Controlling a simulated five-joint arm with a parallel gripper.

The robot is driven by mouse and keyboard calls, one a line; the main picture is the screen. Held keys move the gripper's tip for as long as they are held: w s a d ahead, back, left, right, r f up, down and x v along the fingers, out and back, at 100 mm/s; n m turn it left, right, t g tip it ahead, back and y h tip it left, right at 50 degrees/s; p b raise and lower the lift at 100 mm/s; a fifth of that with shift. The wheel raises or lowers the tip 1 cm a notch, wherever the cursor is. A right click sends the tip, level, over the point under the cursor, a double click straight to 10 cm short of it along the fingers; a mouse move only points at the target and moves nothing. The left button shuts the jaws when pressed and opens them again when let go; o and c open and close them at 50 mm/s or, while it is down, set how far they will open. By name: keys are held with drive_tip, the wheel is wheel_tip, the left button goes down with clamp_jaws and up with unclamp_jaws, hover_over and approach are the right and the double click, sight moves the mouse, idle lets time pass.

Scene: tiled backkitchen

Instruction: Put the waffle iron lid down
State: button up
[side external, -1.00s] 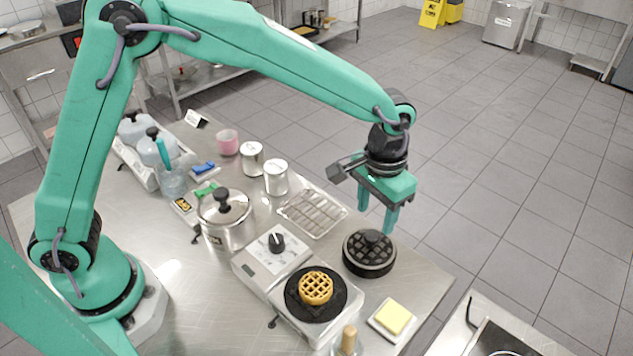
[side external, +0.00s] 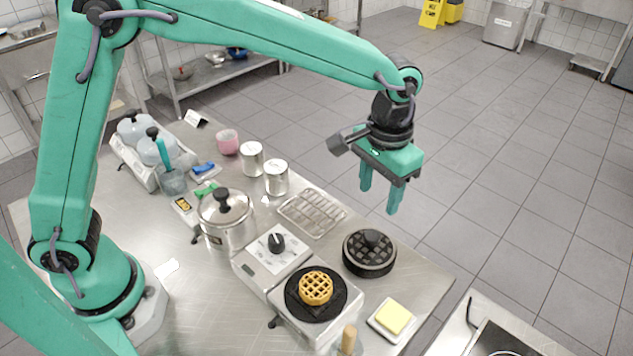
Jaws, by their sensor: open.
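The waffle iron (side external: 290,293) has a pale body, a dark dial and a round black plate. A golden waffle (side external: 316,288) lies on that plate. My gripper (side external: 380,193) is open and empty, with its teal fingers pointing down. It hangs in the air above and behind the lid, clear of the knob.
A wire rack (side external: 311,212) lies behind the lid. A steel pot (side external: 227,222) stands left of the iron, with two metal canisters (side external: 276,177) behind. A yellow block on a white dish (side external: 393,319) is near the right table edge. Bare table lies between lid and edge.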

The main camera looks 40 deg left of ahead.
drive_tip(key=s+a+r+n+t, duration=0.1)
drive_tip(key=s+a+r, duration=0.3)
drive_tip(key=a, duration=0.3)
drive_tip(key=s+a+r+t, duration=0.2)
drive_tip(key=s+a+r, duration=0.15)
drive_tip(key=a, duration=0.25)
drive_tip(key=s+a+r+n+t, duration=0.1)
drive_tip(key=s+a+r, duration=0.2)
drive_tip(key=s+a, duration=0.3)
drive_tip(key=s+a+f+t, duration=0.1)
drive_tip(key=s+a, duration=0.4)
drive_tip(key=s, duration=0.1)
drive_tip(key=shift+a+f+t, duration=0.25)
drive_tip(key=shift+f+t, duration=0.05)
drive_tip(key=shift+f, duration=0.05)
